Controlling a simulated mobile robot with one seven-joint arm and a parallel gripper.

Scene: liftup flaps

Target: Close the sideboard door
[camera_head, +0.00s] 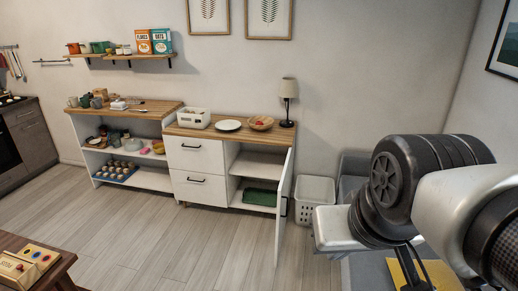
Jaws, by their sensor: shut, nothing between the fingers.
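The sideboard (200,187) is white with a wooden top and stands against the back wall. Its right-hand door (286,180) is swung wide open toward the room and shows nearly edge-on. It hangs at the cabinet's right side, with a dark handle (284,206) on it. The open compartment shows a shelf (258,165) and a green tray (260,197) at the bottom. My arm reaches in from the lower right. The pale end of my gripper (336,232) is right of the door and appears apart from it; its fingers are hard to make out.
A white laundry basket (314,193) stands behind and right of the door. A lamp (288,100), a bowl (261,123) and a plate (227,125) sit on top. An open shelf unit (125,185) adjoins on the left. The floor (190,245) in front is clear. A table (40,255) is lower left.

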